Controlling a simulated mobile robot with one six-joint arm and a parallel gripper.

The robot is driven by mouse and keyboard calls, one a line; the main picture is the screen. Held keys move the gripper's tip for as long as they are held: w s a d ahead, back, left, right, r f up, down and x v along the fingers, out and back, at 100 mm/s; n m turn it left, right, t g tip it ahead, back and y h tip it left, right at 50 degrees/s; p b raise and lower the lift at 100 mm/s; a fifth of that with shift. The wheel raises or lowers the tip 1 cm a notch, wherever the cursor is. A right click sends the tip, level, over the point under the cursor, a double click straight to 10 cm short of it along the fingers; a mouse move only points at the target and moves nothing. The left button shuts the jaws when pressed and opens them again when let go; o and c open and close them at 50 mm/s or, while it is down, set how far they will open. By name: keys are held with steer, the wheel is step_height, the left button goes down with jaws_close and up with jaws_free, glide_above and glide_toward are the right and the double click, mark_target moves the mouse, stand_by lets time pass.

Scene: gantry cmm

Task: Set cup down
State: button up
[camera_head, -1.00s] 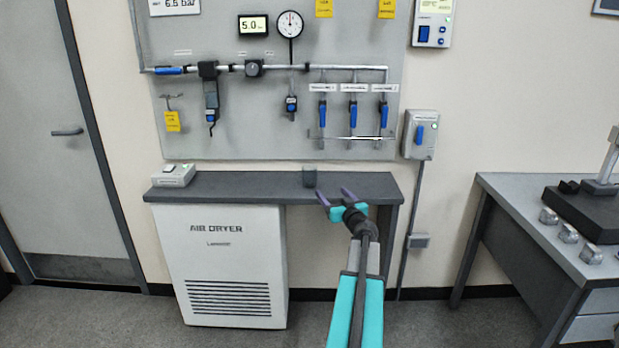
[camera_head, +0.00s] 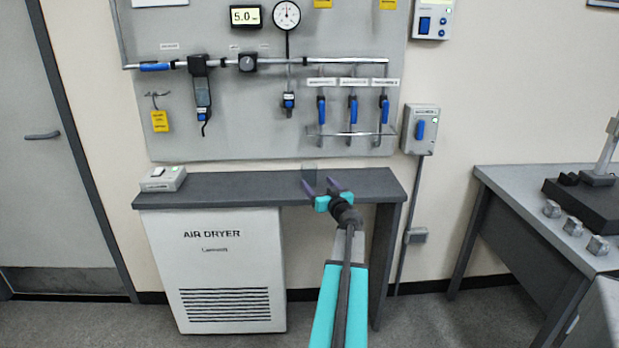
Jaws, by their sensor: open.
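The cup (camera_head: 309,173) is a small dark greenish-grey cylinder near the back edge of the grey shelf top (camera_head: 240,185), against the wall panel. It looks upright, and its outline is faint against the grey behind it. My gripper (camera_head: 320,186) has two purple fingers and a teal body, and it reaches in from the front over the shelf's front edge. The fingers are spread open and point at the cup. The cup shows just beyond the fingertips; I cannot tell whether they touch it.
A white box (camera_head: 163,179) sits at the shelf's left end. The air dryer (camera_head: 213,270) stands under the shelf. Valves with blue handles (camera_head: 353,110) and a rail hang above. A desk (camera_head: 540,215) with metal blocks stands at the right. The shelf between box and cup is clear.

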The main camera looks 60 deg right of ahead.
mark_target(313, 176)
steer(key=shift+d, duration=0.15)
steer(key=shift+x, duration=0.85)
steer(key=x, duration=0.5)
steer(key=shift+s+d, duration=0.1)
steer(key=shift+b+x, duration=0.3)
steer(key=shift+x, duration=0.55)
steer(key=shift+b+x, duration=0.3)
steer(key=shift+x, duration=2.35)
steer(key=shift+f, duration=0.2)
steer(key=c, duration=1.2)
steer(key=shift+c, duration=0.2)
